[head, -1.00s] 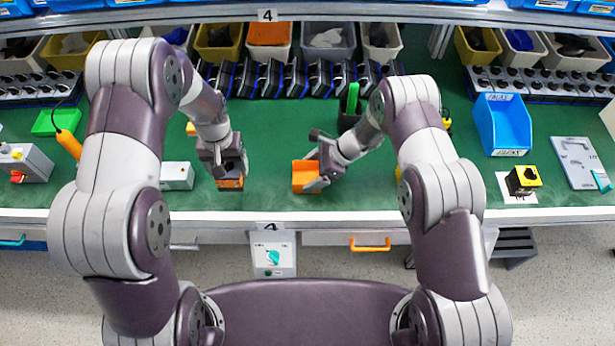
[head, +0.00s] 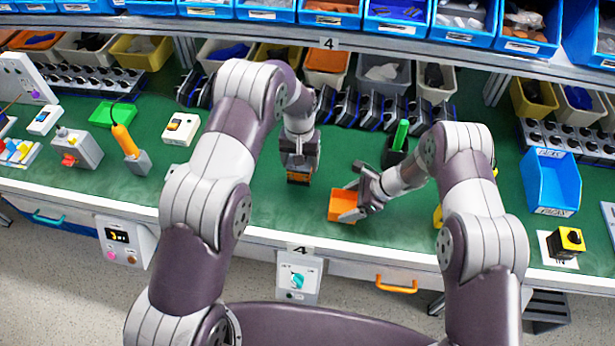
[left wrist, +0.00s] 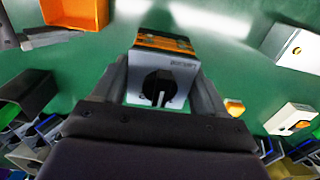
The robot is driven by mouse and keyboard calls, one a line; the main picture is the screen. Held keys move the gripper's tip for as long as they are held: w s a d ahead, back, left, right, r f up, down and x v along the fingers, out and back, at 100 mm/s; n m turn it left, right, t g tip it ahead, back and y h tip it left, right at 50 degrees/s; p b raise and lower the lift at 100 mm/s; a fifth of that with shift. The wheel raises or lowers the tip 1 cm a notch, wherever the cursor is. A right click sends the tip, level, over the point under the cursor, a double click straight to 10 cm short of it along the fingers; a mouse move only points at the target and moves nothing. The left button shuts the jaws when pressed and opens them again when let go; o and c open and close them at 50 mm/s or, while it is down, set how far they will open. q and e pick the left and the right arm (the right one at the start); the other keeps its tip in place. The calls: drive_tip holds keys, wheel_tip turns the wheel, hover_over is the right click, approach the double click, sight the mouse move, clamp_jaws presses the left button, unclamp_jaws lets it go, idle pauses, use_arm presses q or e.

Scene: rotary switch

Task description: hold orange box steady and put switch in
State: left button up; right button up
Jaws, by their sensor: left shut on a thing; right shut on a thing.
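The orange box (head: 343,206) sits on the green table, and my right gripper (head: 354,212) is shut on its right side. In the left wrist view the box (left wrist: 72,13) is at the top left, beside the dark right gripper. My left gripper (head: 299,178) is to the left of the box and apart from it. It is shut on the rotary switch (left wrist: 160,84), which has a grey face, a black knob and an orange part. In the head view only a little of the switch shows below the left gripper's fingers.
A row of dark switches (head: 375,108) stands at the back below bins. A dark holder with a green-handled tool (head: 400,135) stands behind my right arm. A blue bin (head: 551,182) and a yellow-topped switch (head: 569,239) are at the right. Green table is free between the grippers.

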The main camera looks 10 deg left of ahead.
sight(301, 175)
use_arm(q)
wheel_tip(301, 175, down, 6)
drive_tip(key=shift+w+f, duration=0.15)
drive_tip(key=shift+f, duration=0.1)
drive_tip(key=o, duration=1.2)
drive_tip(key=shift+f, duration=0.15)
